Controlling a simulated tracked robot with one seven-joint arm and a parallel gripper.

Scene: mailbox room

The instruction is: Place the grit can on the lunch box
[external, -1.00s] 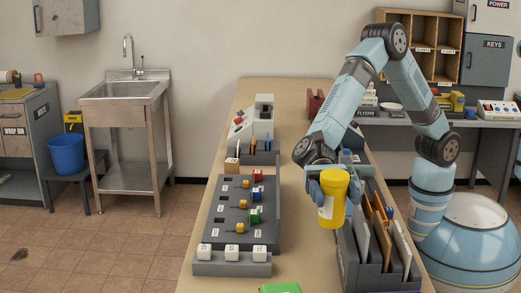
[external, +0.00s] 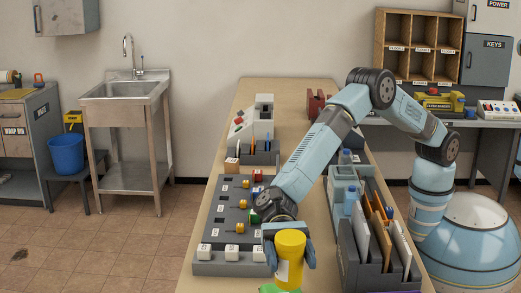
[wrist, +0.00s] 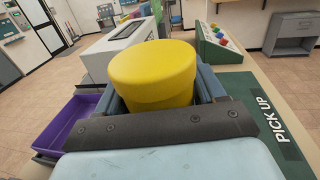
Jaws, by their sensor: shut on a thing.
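The grit can, a yellow can with a white label (external: 290,258), is held upright by my gripper (external: 288,262) near the front edge of the external view. In the wrist view the can's yellow lid (wrist: 153,72) fills the space between my fingers, and my gripper (wrist: 155,95) is shut on it. A green object (external: 267,288) shows only in part at the bottom edge of the external view, just below and left of the can; I cannot tell whether it is the lunch box. The can hides what lies below it in the wrist view.
A grey panel with knobs and white blocks (external: 212,240) stands left of my gripper. A grey rack of upright envelopes (external: 350,262) stands to the right. In the wrist view, a purple tray (wrist: 75,125) lies left and a green "PICK UP" mat (wrist: 262,130) right.

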